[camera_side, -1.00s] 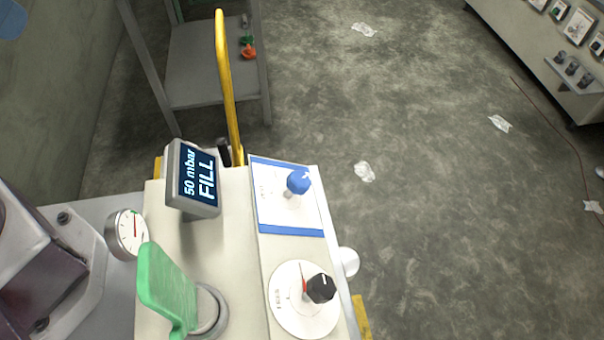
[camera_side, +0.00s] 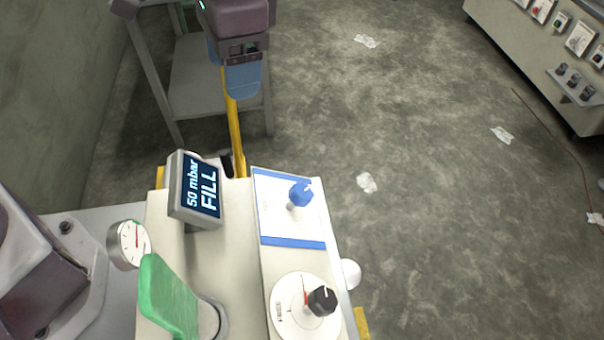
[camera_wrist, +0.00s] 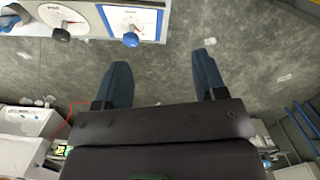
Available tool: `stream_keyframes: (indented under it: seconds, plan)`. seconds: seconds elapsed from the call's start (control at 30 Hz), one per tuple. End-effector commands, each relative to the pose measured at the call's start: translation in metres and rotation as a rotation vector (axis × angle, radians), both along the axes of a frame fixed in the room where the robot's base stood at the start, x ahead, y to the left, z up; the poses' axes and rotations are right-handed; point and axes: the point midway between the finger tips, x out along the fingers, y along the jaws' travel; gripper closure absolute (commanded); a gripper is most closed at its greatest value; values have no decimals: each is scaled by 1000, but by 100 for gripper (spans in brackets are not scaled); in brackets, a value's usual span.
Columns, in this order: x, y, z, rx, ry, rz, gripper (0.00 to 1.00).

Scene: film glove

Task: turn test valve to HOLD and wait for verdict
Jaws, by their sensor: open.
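The bench panel carries two knobs. A black knob (camera_side: 321,301) with a white pointer line sits on a round white dial (camera_side: 287,325), which has a red mark. A blue knob (camera_side: 301,192) sits on a blue-edged white plate (camera_side: 289,243). The labels are too small to show which one is the test valve. A tilted display (camera_side: 197,189) reads "50 mbar FILL". My gripper (camera_side: 243,84) is beyond the far end of the bench, above the floor. In the wrist view my gripper (camera_wrist: 163,60) is open and empty, with the blue knob (camera_wrist: 131,40) ahead of it and the black knob (camera_wrist: 61,35) further left.
A pressure gauge (camera_side: 129,243) and a green upright piece (camera_side: 168,297) stand at the bench's near left. Floor to the right is open, with paper scraps (camera_side: 367,182).

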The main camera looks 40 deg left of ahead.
Motion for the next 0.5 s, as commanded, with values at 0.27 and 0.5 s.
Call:
stream_keyframes:
  seconds: [0.27, 0.5]
  plan:
    - [27, -95, -80, 115, 168, -181, 35]
    - [41, -132, -96, 163, 220, -244, 35]
